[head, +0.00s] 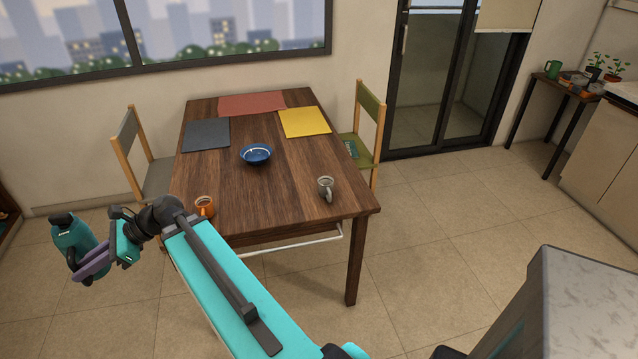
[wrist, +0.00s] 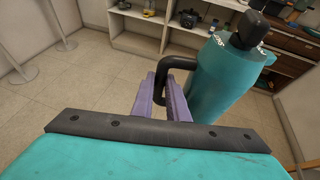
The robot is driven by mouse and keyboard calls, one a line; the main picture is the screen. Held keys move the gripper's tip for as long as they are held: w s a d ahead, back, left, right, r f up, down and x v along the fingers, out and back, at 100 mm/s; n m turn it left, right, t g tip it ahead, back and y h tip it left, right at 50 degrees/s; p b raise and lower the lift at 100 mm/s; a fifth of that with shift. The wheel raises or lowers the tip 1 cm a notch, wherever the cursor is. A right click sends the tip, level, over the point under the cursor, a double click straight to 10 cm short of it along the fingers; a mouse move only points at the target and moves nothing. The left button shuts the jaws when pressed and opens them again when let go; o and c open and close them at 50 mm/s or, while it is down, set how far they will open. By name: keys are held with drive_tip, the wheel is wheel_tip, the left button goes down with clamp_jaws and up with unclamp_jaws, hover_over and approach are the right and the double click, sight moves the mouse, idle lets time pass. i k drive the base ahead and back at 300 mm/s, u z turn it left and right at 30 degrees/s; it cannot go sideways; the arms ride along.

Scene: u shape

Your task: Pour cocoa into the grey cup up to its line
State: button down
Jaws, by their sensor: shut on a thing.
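The grey cup (head: 326,187) stands upright near the right front part of the wooden table (head: 290,182). Its line and its contents cannot be made out. My gripper (head: 92,266) is at the far left of the head view, off the table and over the floor. Its purple fingers (wrist: 170,100) are shut on the black handle (wrist: 178,66) of a teal jug with a dark lid (wrist: 222,70). The jug also shows in the head view (head: 76,243), held clear of the table, slightly tilted there. What is inside the jug is hidden.
An orange mug (head: 205,206) stands at the table's front left, near my arm. A blue bowl (head: 256,153) sits mid-table. Grey (head: 206,134), red (head: 252,102) and yellow (head: 304,122) mats lie behind. Chairs stand at both sides. Shelves (wrist: 150,35) stand beyond the jug.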

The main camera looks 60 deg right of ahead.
sight(325, 182)
drive_tip(key=u, duration=0.05)
drive_tip(key=k, duration=0.85)
drive_tip(key=u, duration=0.15)
